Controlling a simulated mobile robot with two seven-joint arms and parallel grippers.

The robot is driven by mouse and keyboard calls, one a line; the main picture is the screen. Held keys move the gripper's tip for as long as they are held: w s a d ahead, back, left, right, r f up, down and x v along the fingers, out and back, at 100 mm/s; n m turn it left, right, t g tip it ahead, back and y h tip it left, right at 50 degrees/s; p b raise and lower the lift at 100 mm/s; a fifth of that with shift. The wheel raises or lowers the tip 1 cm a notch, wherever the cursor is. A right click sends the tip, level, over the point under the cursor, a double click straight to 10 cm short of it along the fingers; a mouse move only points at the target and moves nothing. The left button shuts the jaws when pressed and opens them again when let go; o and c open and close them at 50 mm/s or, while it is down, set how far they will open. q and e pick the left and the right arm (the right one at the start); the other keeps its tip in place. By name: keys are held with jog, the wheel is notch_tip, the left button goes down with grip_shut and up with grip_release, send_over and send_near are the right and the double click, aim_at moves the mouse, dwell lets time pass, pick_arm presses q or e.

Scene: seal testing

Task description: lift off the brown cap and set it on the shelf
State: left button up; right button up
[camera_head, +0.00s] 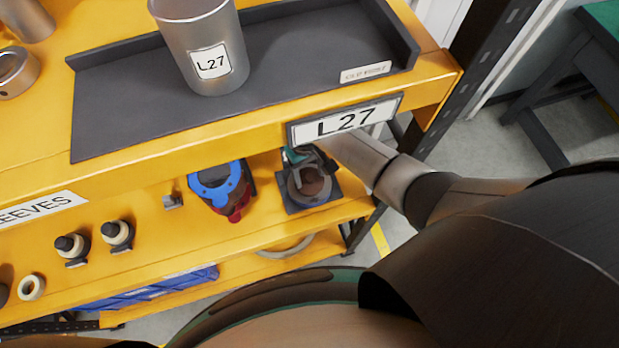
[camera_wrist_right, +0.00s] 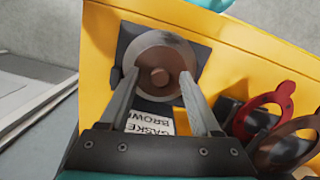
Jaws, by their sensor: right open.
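The brown cap (camera_head: 309,184) sits on a dark square base at the right end of the lower yellow shelf (camera_head: 265,222), under the overhanging upper shelf. In the head view my right arm comes in from the right and the gripper is mostly hidden beneath the upper shelf. My left gripper is not in view.
A metal cup (camera_head: 205,50) labelled L27 stands on the dark tray (camera_head: 110,115) above. A blue ring-shaped part (camera_head: 218,183) sits left of the cap. In the wrist view, a red ring handle (camera_wrist_right: 265,108) lies right of the gripper. A dark post (camera_head: 465,75) stands at the shelf's right end.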

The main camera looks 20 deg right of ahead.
grip_shut()
dwell(0.3)
dwell(0.3)
